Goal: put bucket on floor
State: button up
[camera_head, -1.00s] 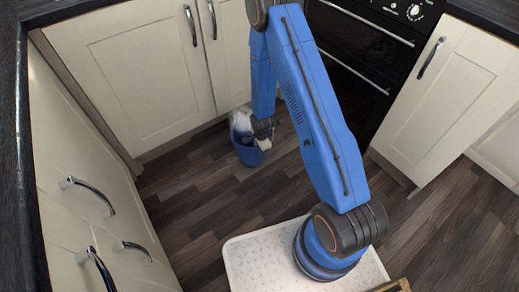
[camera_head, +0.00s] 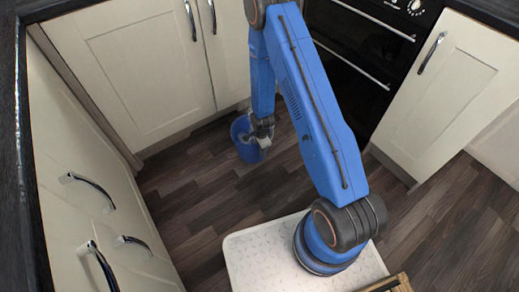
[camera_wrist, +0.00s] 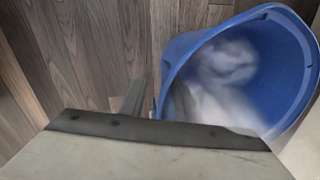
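The blue bucket (camera_head: 243,149) is low over or on the wooden floor, near the foot of the cream cupboards. I cannot tell from these views whether its base touches the floor. The wrist view shows its open mouth and rim (camera_wrist: 172,62), with blurred white contents (camera_wrist: 228,62) inside. My gripper (camera_head: 264,132) is at the bucket's right side in the head view. In the wrist view my gripper (camera_wrist: 158,98) straddles the rim, one finger outside and one inside the bucket. The fingers look apart, with a gap by the rim.
Cream cupboards (camera_head: 135,70) stand behind the bucket, and drawers with handles (camera_head: 100,215) are at the left. A black oven (camera_head: 365,60) is at the right. The dark wooden floor (camera_head: 195,210) in front of the bucket is clear.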

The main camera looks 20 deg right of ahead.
jog(key=s+d+r+n+t, duration=0.1)
jog(key=s+r+n, duration=0.2)
jog(key=r, duration=1.2)
jog(key=s+d+r+n, duration=0.1)
jog(key=s+r+n, duration=0.15)
jog(key=r, duration=1.15)
jog(key=s+d+r+n+t, duration=0.1)
jog(key=s+r+n, duration=0.25)
jog(key=r, duration=1.15)
jog(key=s+d+r+n, duration=0.1)
jog(key=s+r+n, duration=0.1)
jog(key=s+r, duration=0.3)
jog(key=s+r+n+t, duration=0.1)
jog(key=s+r+n, duration=0.2)
jog(key=s, duration=0.8)
jog(key=s+d+r+n, duration=0.1)
jog(key=s+r+n, duration=0.1)
jog(key=s+r, duration=0.5)
jog(key=shift+s+d+r+t, duration=0.15)
jog(key=shift+s+d+t, duration=0.2)
jog(key=shift+s, duration=0.3)
